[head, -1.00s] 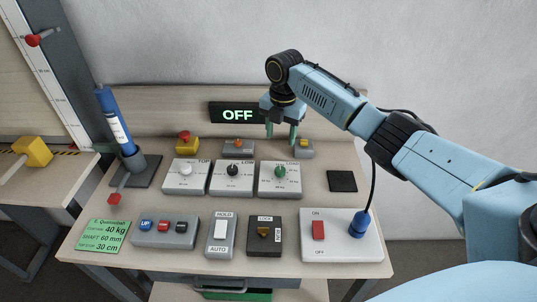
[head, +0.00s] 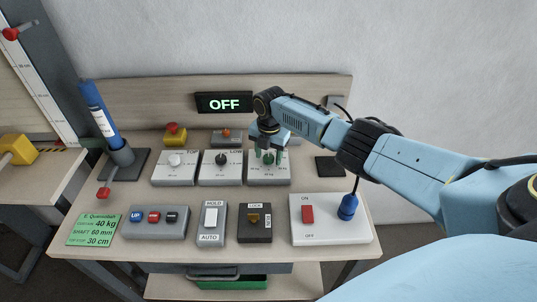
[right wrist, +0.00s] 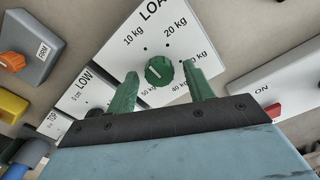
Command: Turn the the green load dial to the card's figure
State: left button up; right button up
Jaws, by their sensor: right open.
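The green load dial (right wrist: 159,71) sits on a white plate marked 10 kg to 50 kg; the 30 kg mark is partly covered by a finger. In the head view the dial (head: 268,157) is largely hidden by my right gripper. I cannot tell clearly where its pointer stands. My right gripper (right wrist: 160,76) is open, its green fingers on either side of the dial, with gaps showing. In the head view this gripper (head: 268,153) is over the load panel. The green card (head: 93,230) at the front left reads 40 kg, 60 mm and 30 cm. My left gripper is not in view.
Dial panels marked LOW (head: 221,168) and TOP (head: 175,168) stand left of the load panel. The front row has a button box (head: 156,222), a HOLD/AUTO switch (head: 211,222), a lock box (head: 255,222) and an ON/OFF panel (head: 330,228). The display (head: 224,103) reads OFF.

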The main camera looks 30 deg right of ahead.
jog(key=c, duration=1)
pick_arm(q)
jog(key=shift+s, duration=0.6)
pick_arm(e)
jog(key=shift+o, duration=0.2)
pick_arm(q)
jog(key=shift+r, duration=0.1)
pick_arm(e)
jog(key=shift+m, duration=0.3)
